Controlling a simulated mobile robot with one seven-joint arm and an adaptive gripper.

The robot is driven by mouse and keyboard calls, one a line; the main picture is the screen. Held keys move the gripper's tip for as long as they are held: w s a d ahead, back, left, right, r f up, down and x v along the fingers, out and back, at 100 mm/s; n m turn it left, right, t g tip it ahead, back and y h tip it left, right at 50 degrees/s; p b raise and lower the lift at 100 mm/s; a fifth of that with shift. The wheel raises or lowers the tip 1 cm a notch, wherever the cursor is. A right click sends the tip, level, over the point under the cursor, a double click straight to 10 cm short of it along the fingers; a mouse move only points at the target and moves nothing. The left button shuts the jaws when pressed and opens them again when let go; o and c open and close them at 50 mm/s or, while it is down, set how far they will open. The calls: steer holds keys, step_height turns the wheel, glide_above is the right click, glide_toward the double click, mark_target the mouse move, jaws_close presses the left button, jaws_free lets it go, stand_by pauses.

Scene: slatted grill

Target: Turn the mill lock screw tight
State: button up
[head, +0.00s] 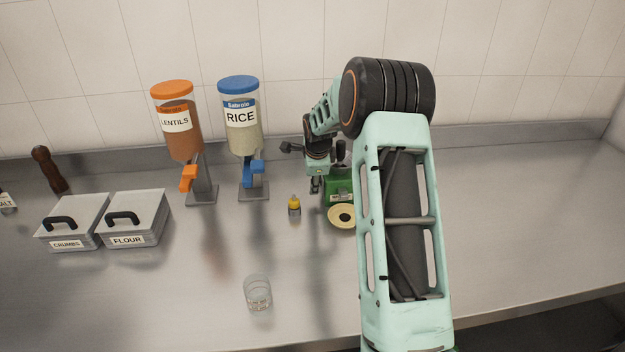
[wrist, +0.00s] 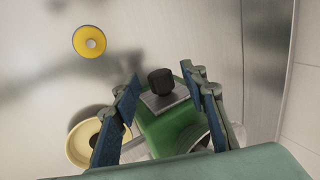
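The green mill (head: 338,186) stands on the steel counter right of the rice dispenser, partly hidden by my arm. A cream round dish (head: 341,216) is at its front. In the wrist view, the mill's green body (wrist: 172,130) shows with a black knob (wrist: 160,80), likely the lock screw, on a grey plate. My gripper (wrist: 161,84) is open, with one blue finger on each side of the knob and visible gaps between. I cannot tell how far above or below the knob the fingertips are. In the head view, my gripper (head: 316,184) is small beside the mill.
The rice dispenser (head: 241,130) and lentils dispenser (head: 177,130) stand further left. A glass (head: 258,293) is near the front. Lidded bins of flour (head: 134,217) and crumbs (head: 72,222) are at left. The right counter is clear.

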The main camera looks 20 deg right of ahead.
steer(key=shift+w+f, duration=0.15)
steer(key=shift+f, duration=0.25)
jaws_close()
steer(key=shift+f+b, duration=0.2)
steer(key=shift+b, duration=0.55)
